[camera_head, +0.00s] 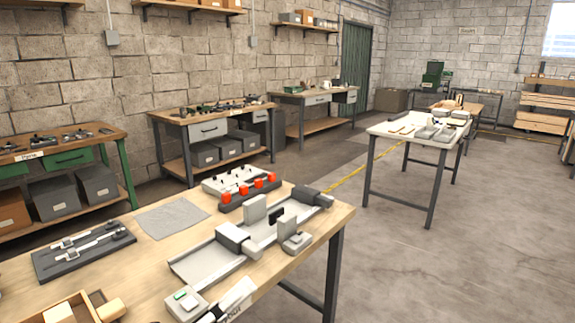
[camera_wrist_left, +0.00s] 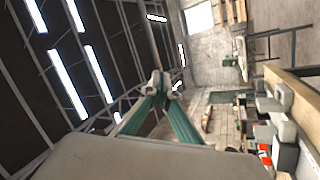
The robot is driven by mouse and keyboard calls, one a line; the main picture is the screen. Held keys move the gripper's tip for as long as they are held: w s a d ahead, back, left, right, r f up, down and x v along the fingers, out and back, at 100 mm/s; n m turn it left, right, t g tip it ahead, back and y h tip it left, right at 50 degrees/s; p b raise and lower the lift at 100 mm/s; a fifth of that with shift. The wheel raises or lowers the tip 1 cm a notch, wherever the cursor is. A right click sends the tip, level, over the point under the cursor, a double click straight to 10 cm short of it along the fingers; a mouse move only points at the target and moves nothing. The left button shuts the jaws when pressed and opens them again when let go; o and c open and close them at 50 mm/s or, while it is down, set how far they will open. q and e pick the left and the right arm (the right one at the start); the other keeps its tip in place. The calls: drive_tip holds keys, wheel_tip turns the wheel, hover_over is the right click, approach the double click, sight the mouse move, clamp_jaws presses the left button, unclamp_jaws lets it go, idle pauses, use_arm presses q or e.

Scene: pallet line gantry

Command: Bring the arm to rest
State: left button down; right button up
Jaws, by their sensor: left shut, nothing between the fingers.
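My left gripper (camera_wrist_left: 159,86) shows in the left wrist view, with green fingers and pale grey tips. The tips are drawn together and nothing shows between them. It is in free air, with the ceiling and far wall behind it. In the head view I cannot make out either gripper clearly. My right gripper is in neither view.
The near wooden workbench (camera_head: 335,217) holds a grey rail fixture (camera_head: 205,262), a rack with red knobs (camera_head: 248,188), a dark tool tray (camera_head: 85,250) and a grey cloth (camera_head: 172,218). A white table (camera_head: 390,131) stands farther back. The floor (camera_head: 470,230) at right is clear.

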use_arm(q)
drive_tip(key=w+a+f+m+y, duration=0.15)
drive_tip(key=a+f+y, duration=0.25)
drive_tip(key=f, duration=0.7)
drive_tip(key=w+a+f+m+y, duration=0.15)
drive_tip(key=a+f+y, duration=0.3)
drive_tip(key=f, duration=0.75)
drive_tip(key=s+a+f+m+g+y, duration=0.1)
drive_tip(key=s+a+f+m+y, duration=0.2)
drive_tip(key=a+f, duration=0.4)
drive_tip(key=s+a+f+m+g+y, duration=0.2)
drive_tip(key=s+a+f, duration=0.25)
drive_tip(key=f, duration=0.45)
drive_tip(key=s+a+f+m+g+y, duration=0.1)
drive_tip(key=s+a+f+m+y, duration=0.15)
drive_tip(key=s+a+f, duration=0.4)
drive_tip(key=w+d+n+t, duration=0.1)
drive_tip(key=d+n, duration=0.5)
drive_tip(key=d, duration=0.7)
drive_tip(key=shift+w+d+p, duration=0.25)
drive_tip(key=shift+w+p, duration=0.2)
drive_tip(key=shift+w, duration=0.1)
